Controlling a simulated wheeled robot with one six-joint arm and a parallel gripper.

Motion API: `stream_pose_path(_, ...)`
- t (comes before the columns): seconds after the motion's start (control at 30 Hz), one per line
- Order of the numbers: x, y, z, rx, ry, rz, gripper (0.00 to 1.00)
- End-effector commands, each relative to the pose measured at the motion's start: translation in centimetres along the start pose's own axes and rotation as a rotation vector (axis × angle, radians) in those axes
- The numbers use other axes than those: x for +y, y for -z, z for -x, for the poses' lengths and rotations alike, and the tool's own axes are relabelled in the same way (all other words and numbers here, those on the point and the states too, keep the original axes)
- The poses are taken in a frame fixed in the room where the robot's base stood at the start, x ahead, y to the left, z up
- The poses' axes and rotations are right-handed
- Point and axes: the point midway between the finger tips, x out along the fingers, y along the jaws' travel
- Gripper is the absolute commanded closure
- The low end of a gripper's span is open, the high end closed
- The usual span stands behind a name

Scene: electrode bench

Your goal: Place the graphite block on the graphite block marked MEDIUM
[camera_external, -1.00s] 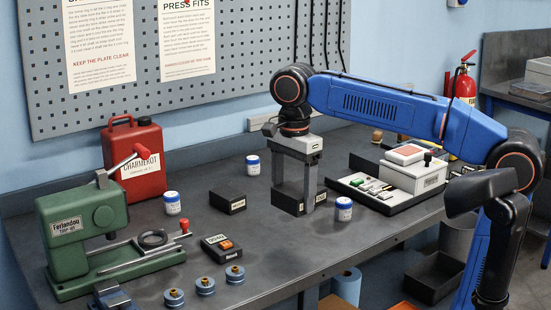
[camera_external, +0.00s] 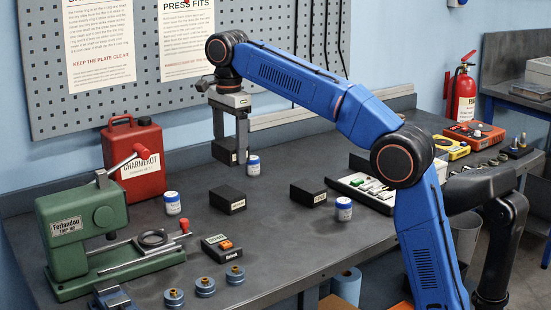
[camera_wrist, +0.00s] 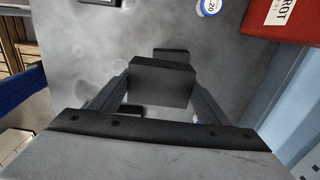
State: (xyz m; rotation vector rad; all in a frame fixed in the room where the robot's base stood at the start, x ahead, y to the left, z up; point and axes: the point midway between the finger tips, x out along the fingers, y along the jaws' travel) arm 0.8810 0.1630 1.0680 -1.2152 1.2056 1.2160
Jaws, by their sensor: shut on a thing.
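My gripper (camera_external: 234,153) is shut on a dark graphite block (camera_external: 222,151), held near the back of the bench, behind and left of a white jar. In the wrist view the held block (camera_wrist: 162,84) is between the fingers. Two dark blocks with small pale labels sit on the bench: a left block (camera_external: 227,200) and a right block (camera_external: 308,194). The label words are too small to read, so I cannot tell which is MEDIUM.
A red can (camera_external: 133,158) and a green press (camera_external: 85,235) are at left. A tray (camera_external: 362,190) is at right. Bare bench (camera_external: 275,240) lies in front.

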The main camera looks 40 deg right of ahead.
Motion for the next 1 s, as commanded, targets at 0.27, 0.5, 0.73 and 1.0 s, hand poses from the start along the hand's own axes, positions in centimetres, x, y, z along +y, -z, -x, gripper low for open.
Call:
stream_pose_path(0.27,-2.6,0.3,-0.3,0.000,0.001,-0.008,0.66)
stream_pose_path(0.5,-2.6,0.3,-3.5,0.001,-0.002,-0.008,0.66)
stream_pose_path(0.73,-2.7,0.3,-5.9,0.000,-0.001,-0.008,0.66)
stream_pose_path(1.0,-2.7,0.3,-9.0,0.000,-0.001,-0.008,0.66)
